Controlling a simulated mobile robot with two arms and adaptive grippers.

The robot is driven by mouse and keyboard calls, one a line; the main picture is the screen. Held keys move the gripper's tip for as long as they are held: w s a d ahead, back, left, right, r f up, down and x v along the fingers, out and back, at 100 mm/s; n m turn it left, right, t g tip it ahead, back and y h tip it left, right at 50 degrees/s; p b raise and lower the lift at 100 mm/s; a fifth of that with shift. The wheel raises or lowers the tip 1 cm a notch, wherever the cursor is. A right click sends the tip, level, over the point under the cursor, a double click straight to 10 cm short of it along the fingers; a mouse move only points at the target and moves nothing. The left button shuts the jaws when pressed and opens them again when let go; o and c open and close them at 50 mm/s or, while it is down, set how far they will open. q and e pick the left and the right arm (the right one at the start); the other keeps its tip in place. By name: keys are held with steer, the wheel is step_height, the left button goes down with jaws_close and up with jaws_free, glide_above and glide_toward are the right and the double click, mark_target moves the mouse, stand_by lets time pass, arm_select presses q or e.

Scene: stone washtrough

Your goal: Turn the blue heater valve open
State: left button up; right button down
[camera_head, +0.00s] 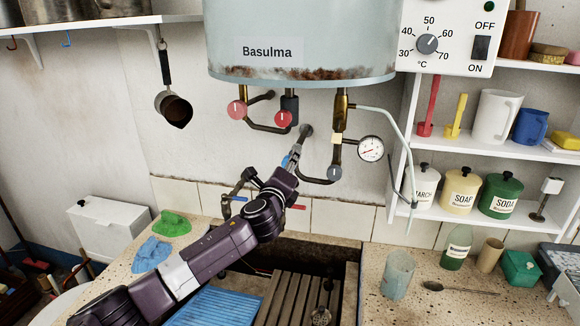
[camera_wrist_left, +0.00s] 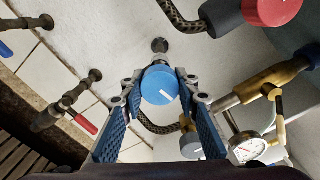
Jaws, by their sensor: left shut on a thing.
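The blue heater valve (camera_wrist_left: 158,82) is a round blue knob with a short white mark, seen face-on in the left wrist view. The mark is slanted. My left gripper (camera_wrist_left: 160,92) has its two blue-padded fingers on either side of the knob, shut on it. In the head view my left gripper (camera_head: 297,155) reaches up to the pipes under the grey heater tank (camera_head: 300,35). There the knob is mostly hidden by the gripper. My right gripper is not in view.
Two red knobs (camera_head: 237,109) and a pressure gauge (camera_head: 370,149) sit close by under the tank. A grey knob (camera_head: 334,173) is just right of my gripper. Wall taps (camera_head: 240,180) and the trough with its wooden slats (camera_head: 290,295) lie below.

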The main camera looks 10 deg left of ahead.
arm_select(q)
steer(key=n+b, duration=0.1)
steer(key=n, duration=0.2)
steer(key=shift+n+b, duration=0.3)
steer(key=shift+n, duration=0.1)
steer(key=n+b, duration=0.1)
steer(key=n, duration=0.3)
steer(key=shift+r+n, duration=0.1)
steer(key=shift+n, duration=0.2)
steer(key=n+b, duration=0.1)
steer(key=n, duration=0.3)
steer(key=shift+r, duration=0.15)
steer(key=shift+r+n+b, duration=0.15)
steer(key=shift+n+b, duration=0.35)
steer(key=shift+n, duration=0.9)
steer(key=o, duration=1.2)
steer(key=shift+c, duration=0.2)
